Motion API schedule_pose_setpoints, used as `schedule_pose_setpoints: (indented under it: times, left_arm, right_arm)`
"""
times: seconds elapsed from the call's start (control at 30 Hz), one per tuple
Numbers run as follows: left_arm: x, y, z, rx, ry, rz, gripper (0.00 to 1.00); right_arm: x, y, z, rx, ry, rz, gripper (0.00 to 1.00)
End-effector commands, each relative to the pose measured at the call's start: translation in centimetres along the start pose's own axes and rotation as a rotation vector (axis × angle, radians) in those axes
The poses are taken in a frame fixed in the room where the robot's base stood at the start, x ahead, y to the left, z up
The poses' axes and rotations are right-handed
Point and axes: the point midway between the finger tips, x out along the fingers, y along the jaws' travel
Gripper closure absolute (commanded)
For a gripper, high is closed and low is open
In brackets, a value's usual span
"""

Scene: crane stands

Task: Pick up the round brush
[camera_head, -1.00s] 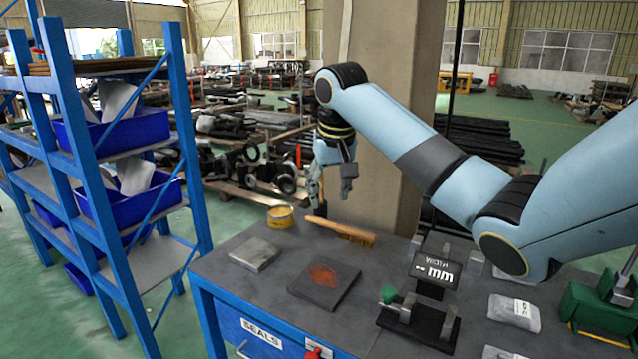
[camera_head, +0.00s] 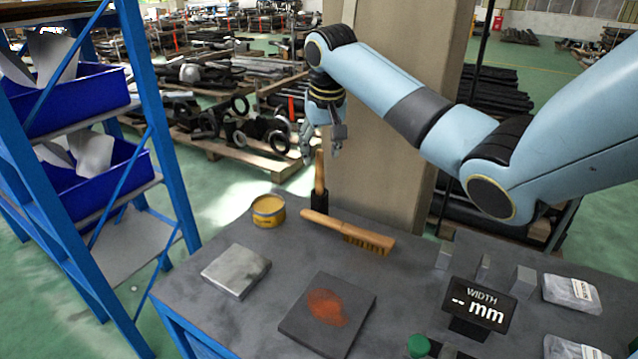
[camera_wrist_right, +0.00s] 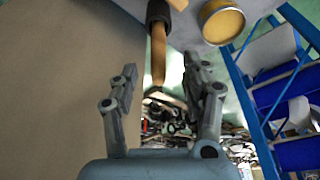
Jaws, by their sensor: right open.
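The round brush (camera_head: 320,186) stands upright at the back of the workbench, with a wooden handle pointing up and a dark lower part. My right gripper (camera_head: 321,155) is open and points down just above the handle's top. In the right wrist view the brush handle (camera_wrist_right: 158,55) reaches toward the gap between the spread fingers (camera_wrist_right: 160,76). Nothing is held. I cannot tell whether the handle tip is between the fingers or just short of them. My left gripper is not in view.
A flat wooden brush (camera_head: 350,232) lies in front of the round brush. A yellow tin (camera_head: 268,210) stands to its left. A metal block (camera_head: 236,270), a stained dark plate (camera_head: 345,300) and a width display (camera_head: 480,305) are nearer. A pillar (camera_head: 385,170) rises behind.

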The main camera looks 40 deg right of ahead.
Motion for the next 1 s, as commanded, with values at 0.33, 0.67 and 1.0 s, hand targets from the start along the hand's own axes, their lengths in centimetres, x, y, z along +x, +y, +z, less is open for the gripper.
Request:
schedule_pose_setpoints:
  times: [0.33, 0.67, 1.0]
  left_arm:
    - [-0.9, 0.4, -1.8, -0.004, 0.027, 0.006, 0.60]
    - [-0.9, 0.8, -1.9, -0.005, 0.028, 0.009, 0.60]
    - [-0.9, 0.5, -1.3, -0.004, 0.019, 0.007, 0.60]
  right_arm:
    - [4.2, 0.0, 0.1, 0.001, -0.002, 0.000, 0.53]
    - [5.9, 0.1, 0.1, -0.001, 0.001, 0.001, 0.53]
    - [5.9, 0.1, 0.1, -0.001, 0.001, 0.001, 0.91]
